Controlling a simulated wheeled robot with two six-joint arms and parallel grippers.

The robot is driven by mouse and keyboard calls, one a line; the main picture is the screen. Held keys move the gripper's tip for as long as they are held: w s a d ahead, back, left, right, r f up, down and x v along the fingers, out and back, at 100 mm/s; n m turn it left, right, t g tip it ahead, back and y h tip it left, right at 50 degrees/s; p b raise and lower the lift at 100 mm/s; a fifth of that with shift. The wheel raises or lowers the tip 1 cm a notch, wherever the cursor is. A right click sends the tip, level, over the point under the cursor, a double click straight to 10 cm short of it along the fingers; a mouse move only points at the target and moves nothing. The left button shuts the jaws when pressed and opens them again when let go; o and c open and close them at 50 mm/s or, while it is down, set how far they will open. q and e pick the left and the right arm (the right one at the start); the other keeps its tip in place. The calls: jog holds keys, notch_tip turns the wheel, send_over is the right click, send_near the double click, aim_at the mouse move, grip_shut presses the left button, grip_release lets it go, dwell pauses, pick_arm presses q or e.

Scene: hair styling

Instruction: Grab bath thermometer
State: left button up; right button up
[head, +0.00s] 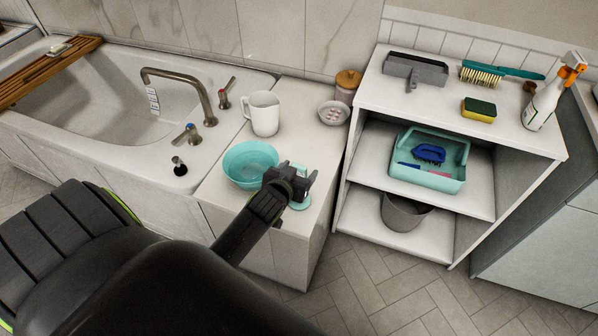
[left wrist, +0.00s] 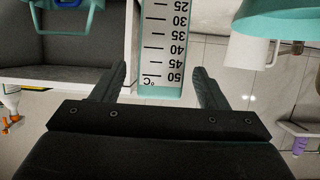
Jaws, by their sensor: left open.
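The bath thermometer (left wrist: 162,45) has a white scale face with black numbers and a teal edge. In the left wrist view it lies between the two fingers, with a gap on each side. In the head view a teal part of it (head: 301,203) shows beside my gripper at the front right of the white counter; the rest is hidden behind the gripper. My left gripper (head: 298,180) is open, and its fingers also show in the left wrist view (left wrist: 161,75). I cannot tell how deep the thermometer sits between them. My right gripper is not in view.
A teal bowl (head: 250,163) stands close left of my gripper. A white pitcher (head: 262,113) and a small dish (head: 333,113) stand behind. A white shelf unit (head: 385,100) with a teal caddy (head: 428,178) is at right; the bathtub (head: 100,125) is at left.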

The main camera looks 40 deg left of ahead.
pick_arm(q)
jog(key=shift+x, duration=1.4)
jog(key=shift+s, duration=0.1)
